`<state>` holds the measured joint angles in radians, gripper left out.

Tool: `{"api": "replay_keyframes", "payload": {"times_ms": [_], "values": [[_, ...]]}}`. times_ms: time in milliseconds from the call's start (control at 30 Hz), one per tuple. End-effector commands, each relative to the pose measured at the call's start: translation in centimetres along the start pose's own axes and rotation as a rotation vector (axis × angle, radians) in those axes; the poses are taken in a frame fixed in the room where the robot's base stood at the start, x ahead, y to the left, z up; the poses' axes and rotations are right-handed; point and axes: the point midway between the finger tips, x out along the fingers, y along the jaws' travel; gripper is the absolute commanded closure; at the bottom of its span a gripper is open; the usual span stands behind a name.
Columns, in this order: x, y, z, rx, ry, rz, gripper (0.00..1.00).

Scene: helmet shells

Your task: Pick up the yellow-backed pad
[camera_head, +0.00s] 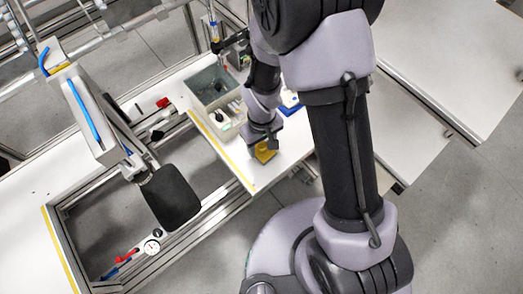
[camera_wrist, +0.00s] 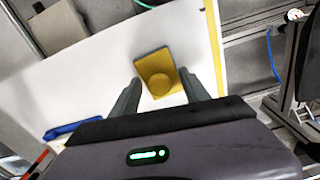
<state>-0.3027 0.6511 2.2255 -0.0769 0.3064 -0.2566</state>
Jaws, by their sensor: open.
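The yellow-backed pad (camera_wrist: 158,70) lies on the white tabletop (camera_wrist: 95,72) in the wrist view, a yellow square with a round raised part in its middle. My gripper (camera_wrist: 163,84) is open, with one finger to the left and one to the right of the pad's near part. I cannot tell how high the fingertips are above the table. In the head view the pad (camera_head: 265,152) shows just below my gripper (camera_head: 261,138), partly hidden by it.
A grey bin (camera_head: 214,88) with small items stands left of my gripper. A blue object (camera_wrist: 72,129) lies on the table to the left in the wrist view. A yellow strip (camera_head: 222,151) marks the table's edge. A fixture with a black pad (camera_head: 170,196) stands further left.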

Motion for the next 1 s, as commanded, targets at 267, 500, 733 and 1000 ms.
{"api": "replay_keyframes", "payload": {"times_ms": [267, 500, 733, 1000], "values": [[-0.1, 0.0, 0.0, 0.000, 0.000, 0.000, 0.68], [-0.1, 0.0, 0.0, 0.000, 0.000, 0.000, 1.00], [-0.3, 0.0, 0.0, 0.000, 0.000, 0.000, 1.00], [-3.5, 0.1, -0.9, 0.003, 0.002, 0.001, 1.00]]}}
